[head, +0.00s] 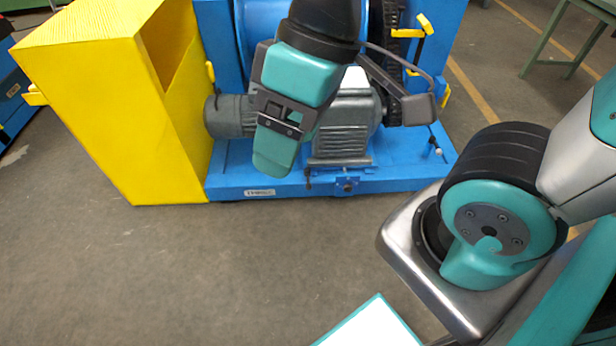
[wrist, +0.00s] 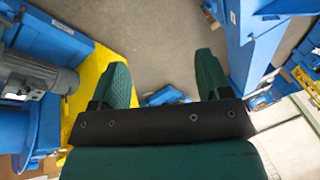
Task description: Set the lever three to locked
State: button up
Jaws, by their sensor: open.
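The blue chain-drive machine base (head: 300,186) stands ahead in the head view, with a small white label (head: 260,192) on its front edge that seems to read THREE. A small dark lever with a pale knob (head: 438,151) stands at the base's right end. I cannot tell whether it is lever three or how it is set. My gripper (head: 275,160) hangs in front of the grey motor, pointing down and hiding part of it. In the wrist view my gripper (wrist: 164,72) has its two teal fingers wide apart, with nothing between them.
A yellow guard box (head: 110,110) stands left of the grey motor (head: 345,130). Yellow handles (head: 425,25) stick out at the upper right of the machine. A green table (head: 575,35) is at the far right. The concrete floor (head: 200,270) in front is mostly clear.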

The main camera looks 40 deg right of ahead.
aim_at(307, 171)
jog(key=z, duration=0.55)
jog(key=k, duration=1.3)
jog(key=i, duration=0.5)
jog(key=u, duration=0.55)
jog(key=i, duration=1.35)
jog(key=z, duration=0.5)
